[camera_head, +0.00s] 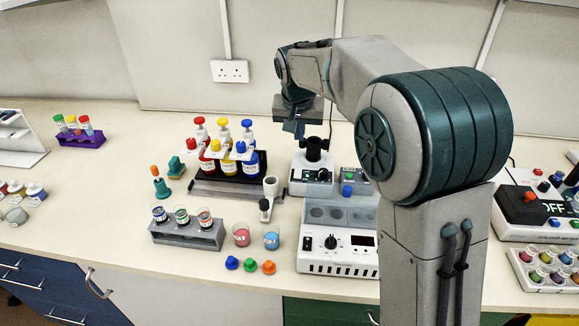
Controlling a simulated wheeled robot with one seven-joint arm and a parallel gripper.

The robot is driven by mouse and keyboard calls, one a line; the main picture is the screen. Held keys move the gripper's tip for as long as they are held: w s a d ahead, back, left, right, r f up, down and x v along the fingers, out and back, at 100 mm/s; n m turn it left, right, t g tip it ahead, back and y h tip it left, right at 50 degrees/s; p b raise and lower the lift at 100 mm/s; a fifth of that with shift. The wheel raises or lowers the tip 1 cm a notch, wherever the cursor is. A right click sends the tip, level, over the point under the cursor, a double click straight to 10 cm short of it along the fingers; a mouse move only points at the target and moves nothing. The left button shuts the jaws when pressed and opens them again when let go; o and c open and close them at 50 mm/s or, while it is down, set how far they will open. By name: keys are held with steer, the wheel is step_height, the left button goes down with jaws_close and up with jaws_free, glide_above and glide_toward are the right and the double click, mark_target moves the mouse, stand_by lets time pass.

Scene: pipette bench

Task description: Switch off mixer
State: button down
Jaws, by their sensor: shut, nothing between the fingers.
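The thing that looks like the mixer is a small white device (300,170) with a black cup-shaped top (314,149). My gripper (294,130) points down at the back of the bench, just left of the black top in the picture. It is shut and holds nothing. I cannot tell whether it touches the mixer. My arm comes in from the right and hides part of the bench.
Left is a bottle rack (207,190). A device reading OFF (527,208) stands at right.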

steer(key=shift+a+f, duration=0.1)
steer(key=p, duration=0.3)
glide_toward(297, 170)
steer(key=x, duration=0.6)
steer(key=shift+w+d+f, duration=0.2)
steer(key=shift+d+f, duration=0.05)
steer(key=shift+f, duration=0.05)
steer(key=shift+a, duration=0.2)
